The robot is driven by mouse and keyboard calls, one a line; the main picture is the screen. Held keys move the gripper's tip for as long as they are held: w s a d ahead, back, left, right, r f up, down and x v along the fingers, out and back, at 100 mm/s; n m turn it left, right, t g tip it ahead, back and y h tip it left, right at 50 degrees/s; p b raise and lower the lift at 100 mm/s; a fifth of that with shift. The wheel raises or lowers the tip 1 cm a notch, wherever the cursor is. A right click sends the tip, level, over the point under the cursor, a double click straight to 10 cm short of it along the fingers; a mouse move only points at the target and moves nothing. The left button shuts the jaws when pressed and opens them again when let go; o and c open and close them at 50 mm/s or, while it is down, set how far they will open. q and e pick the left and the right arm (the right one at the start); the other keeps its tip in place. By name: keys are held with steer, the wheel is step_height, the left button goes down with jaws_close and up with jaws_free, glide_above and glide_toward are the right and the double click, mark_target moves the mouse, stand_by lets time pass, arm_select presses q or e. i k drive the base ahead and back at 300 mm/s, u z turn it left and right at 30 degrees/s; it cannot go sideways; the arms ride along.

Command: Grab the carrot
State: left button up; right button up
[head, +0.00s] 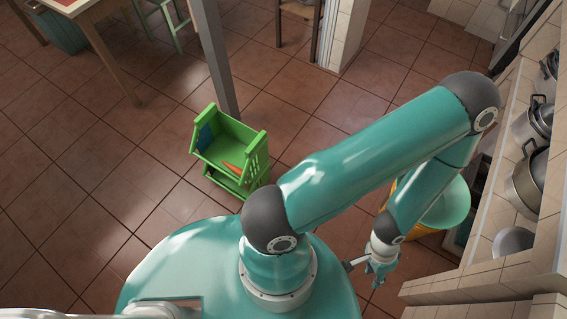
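A small orange piece (233,167) lies in the upper tier of a green rack (228,180) on the floor, near the middle of the head view. It may be the carrot, but it is too small and too hidden by the rack to be sure. My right gripper is not in view.
A grey post (216,60) stands just behind the rack. A teal tub (447,207) is beside my arm on the right, near a tiled counter (500,285) and shelf with metal pots (527,180). A table (88,12) is at the top left. The tiled floor at left is clear.

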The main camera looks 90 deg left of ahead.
mark_target(237, 171)
steer(key=z, duration=0.95)
steer(key=i, duration=0.15)
steer(key=u, duration=2.6)
steer(key=i, duration=0.25)
steer(key=u, duration=2.1)
steer(key=i, duration=0.6)
steer(key=z, duration=0.45)
steer(key=k, duration=0.6)
